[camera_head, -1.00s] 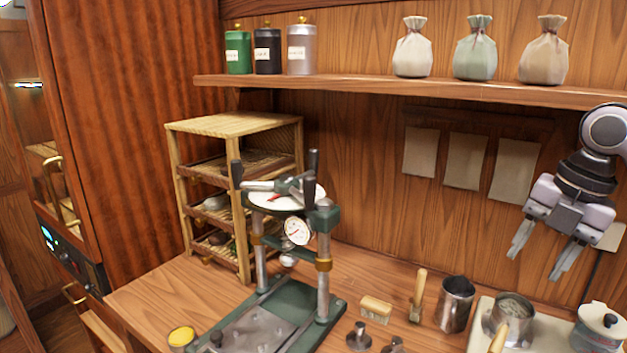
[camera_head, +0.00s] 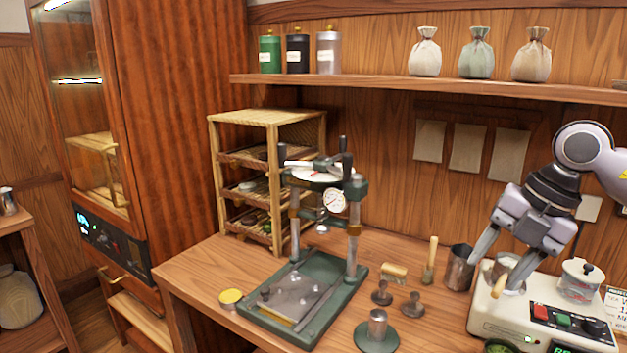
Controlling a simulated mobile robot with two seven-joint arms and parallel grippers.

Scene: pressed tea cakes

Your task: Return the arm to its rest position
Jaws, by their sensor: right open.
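My right gripper (camera_head: 490,270) hangs from its arm at the right of the head view. It is open, with its two fingers pointing down. In the picture its fingers overlap the small pot (camera_head: 513,287) on the cream machine (camera_head: 500,317) and come close to the metal cup (camera_head: 459,268). I cannot tell how far above them it is. Nothing shows between the fingers. My left gripper is not in view.
A green press (camera_head: 322,313) with a dial stands mid-counter, a wooden rack (camera_head: 264,118) behind it. Stamps, a brush (camera_head: 431,262) and a yellow-lidded tin (camera_head: 231,297) are on the counter (camera_head: 195,277). The shelf (camera_head: 390,86) above holds tins and cloth bags. A tall cabinet (camera_head: 165,120) stands left.

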